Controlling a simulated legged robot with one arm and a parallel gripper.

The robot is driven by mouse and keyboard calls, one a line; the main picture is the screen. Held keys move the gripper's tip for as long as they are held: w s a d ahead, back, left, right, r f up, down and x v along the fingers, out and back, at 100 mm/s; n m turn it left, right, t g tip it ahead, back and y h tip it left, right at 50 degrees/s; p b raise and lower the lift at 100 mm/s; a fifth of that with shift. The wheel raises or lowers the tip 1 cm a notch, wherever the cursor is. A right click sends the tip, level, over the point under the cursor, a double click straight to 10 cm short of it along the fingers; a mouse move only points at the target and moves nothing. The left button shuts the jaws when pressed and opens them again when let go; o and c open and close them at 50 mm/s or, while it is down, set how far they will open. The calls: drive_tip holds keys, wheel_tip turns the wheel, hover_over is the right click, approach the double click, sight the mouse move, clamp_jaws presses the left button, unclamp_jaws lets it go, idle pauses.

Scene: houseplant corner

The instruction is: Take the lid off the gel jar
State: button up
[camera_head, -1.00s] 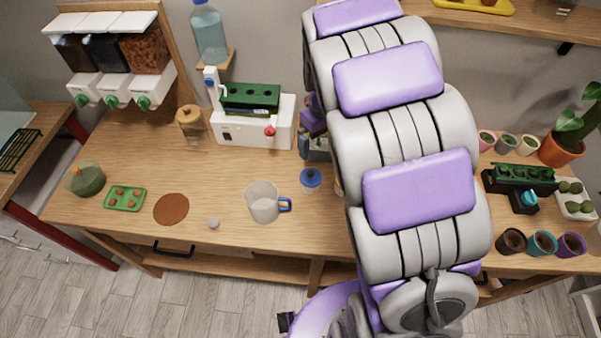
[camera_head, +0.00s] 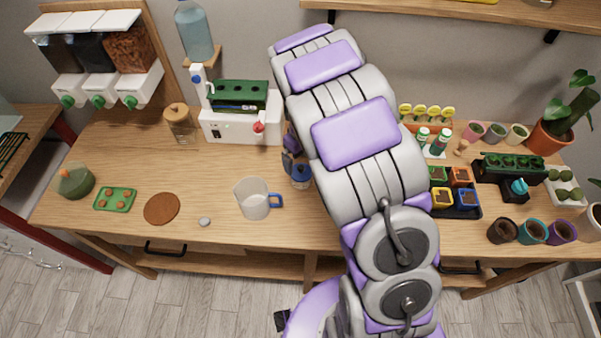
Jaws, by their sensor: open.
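A small jar with a blue lid (camera_head: 301,177), which I take for the gel jar, stands on the wooden table just right of the clear mug. The lid appears to be on it. My gripper (camera_head: 291,163) shows as purple and dark parts just above and behind the blue lid, close to it. It is open. Its far finger and part of the jar's right side are hidden by my arm, and I cannot tell whether a finger touches the lid.
A clear mug with a blue handle (camera_head: 254,198) stands close left of the jar. A white machine with a green rack (camera_head: 240,120) is behind. A cork-lidded jar (camera_head: 180,123) stands further left. Seedling pots (camera_head: 455,188) are right of my arm.

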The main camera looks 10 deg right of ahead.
sight(301, 167)
drive_tip(key=shift+f, duration=0.7)
drive_tip(key=f, duration=0.1)
drive_tip(key=f+b, duration=0.1)
drive_tip(key=f, duration=0.2)
drive_tip(key=shift+a+f, duration=0.15)
drive_tip(key=shift+a, duration=0.15)
drive_tip(key=shift+d, duration=0.1)
drive_tip(key=shift+c, duration=0.4)
drive_tip(key=c, duration=1)
